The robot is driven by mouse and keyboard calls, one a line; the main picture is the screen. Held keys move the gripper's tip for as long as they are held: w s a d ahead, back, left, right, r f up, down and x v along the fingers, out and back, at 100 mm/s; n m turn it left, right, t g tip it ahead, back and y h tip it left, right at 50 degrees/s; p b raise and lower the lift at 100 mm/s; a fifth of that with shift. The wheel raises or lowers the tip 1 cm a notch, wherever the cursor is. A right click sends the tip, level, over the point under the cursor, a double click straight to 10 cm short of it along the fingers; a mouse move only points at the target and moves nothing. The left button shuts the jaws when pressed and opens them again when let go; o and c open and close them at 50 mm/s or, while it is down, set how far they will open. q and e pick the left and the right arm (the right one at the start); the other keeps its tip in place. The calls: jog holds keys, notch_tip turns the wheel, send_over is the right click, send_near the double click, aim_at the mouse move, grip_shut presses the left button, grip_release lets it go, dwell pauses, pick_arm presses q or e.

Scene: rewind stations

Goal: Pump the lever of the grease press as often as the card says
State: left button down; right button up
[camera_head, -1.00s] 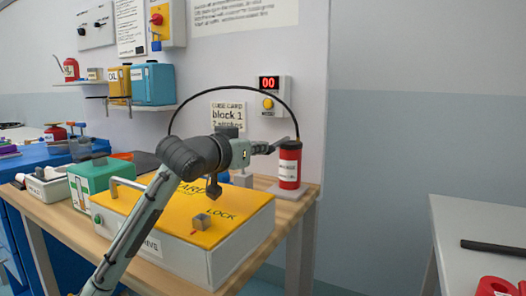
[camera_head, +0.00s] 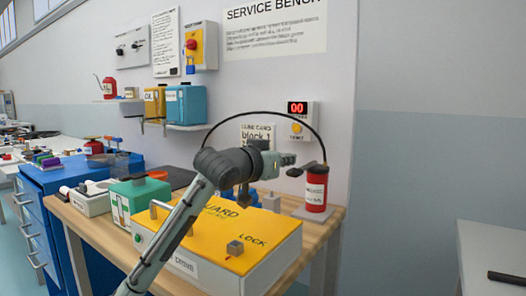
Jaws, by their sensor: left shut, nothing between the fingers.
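The grease press (camera_head: 316,188) is a red cylinder with a white label and a dark top, at the right end of the wooden bench. A dark lever end (camera_head: 294,172) shows at its upper left. My left gripper (camera_head: 290,160) is shut and empty, just left of the press top; whether it touches the lever I cannot tell. The lube card (camera_head: 255,130) on the wall reads "block 1"; its lower line is hidden by my arm. A counter (camera_head: 297,108) above the press shows "00". My right gripper is not in view.
A yellow-topped drive guard box (camera_head: 225,232) fills the bench front. A green box (camera_head: 140,198) stands left of it. A black hose (camera_head: 262,112) arches from behind my arm to the press. A shelf with cans (camera_head: 186,104) hangs behind. A grey table (camera_head: 490,240) stands at the right.

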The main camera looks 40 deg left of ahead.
pick_arm(q)
jog(key=s+r+b, duration=0.1)
jog(key=s+r, duration=0.1)
jog(key=s, duration=0.8)
jog(key=shift+d+r, duration=0.15)
jog(key=shift+d, duration=0.15)
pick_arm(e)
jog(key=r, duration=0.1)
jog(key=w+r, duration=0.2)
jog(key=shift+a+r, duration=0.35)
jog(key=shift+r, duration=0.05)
